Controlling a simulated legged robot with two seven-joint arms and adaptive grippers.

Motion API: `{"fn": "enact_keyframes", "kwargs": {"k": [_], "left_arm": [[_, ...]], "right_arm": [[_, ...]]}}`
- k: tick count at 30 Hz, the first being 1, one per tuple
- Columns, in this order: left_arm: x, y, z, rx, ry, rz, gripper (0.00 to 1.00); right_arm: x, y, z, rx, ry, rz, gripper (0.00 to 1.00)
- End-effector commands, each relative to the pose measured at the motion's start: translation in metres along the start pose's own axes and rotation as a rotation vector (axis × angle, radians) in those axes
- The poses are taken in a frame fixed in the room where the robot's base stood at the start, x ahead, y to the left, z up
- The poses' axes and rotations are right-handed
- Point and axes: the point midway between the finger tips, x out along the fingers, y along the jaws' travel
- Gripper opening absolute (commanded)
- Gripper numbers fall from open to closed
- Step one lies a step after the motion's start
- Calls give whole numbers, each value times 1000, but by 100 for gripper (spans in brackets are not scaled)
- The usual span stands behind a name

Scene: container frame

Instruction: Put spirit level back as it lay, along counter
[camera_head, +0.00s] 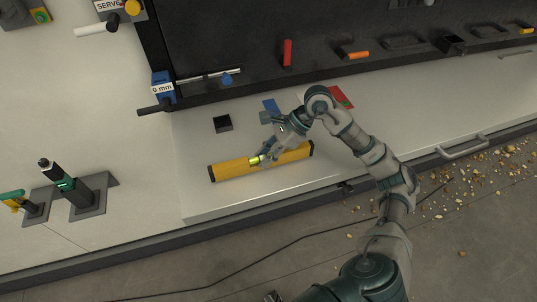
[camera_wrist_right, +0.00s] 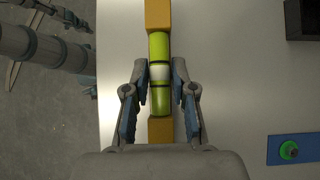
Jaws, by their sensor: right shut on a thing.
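The spirit level is a long yellow bar with black end caps and a yellow-green vial in its middle. In the head view the spirit level (camera_head: 232,168) is over the light counter (camera_head: 210,208), roughly parallel to the front edge. I cannot tell whether it rests fully on the surface. My right gripper (camera_head: 262,158) is shut on it at the vial. In the right wrist view the fingers of the right gripper (camera_wrist_right: 159,75) stand on either side of the vial of the spirit level (camera_wrist_right: 159,18).
A small black box (camera_head: 222,124) stands behind the level. A dark panel (camera_head: 240,40) rises behind the counter. A drawer handle (camera_head: 462,147) sits on the front edge.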

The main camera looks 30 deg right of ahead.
Motion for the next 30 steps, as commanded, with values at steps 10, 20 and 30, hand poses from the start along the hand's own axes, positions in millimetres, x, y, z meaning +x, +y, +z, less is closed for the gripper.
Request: {"fn": "enact_keyframes", "kwargs": {"k": [10,20,30], "left_arm": [[0,-20,4,0,-4,-24,0],[7,-9,3,-4,-3,-11,0],[6,-5,2,0,-2,-5,0]], "right_arm": [[-3,-2,-6,1,-8,-1,0],[2,-2,-10,1,-7,0,0],[4,-1,-6,0,-3,0,54]]}}
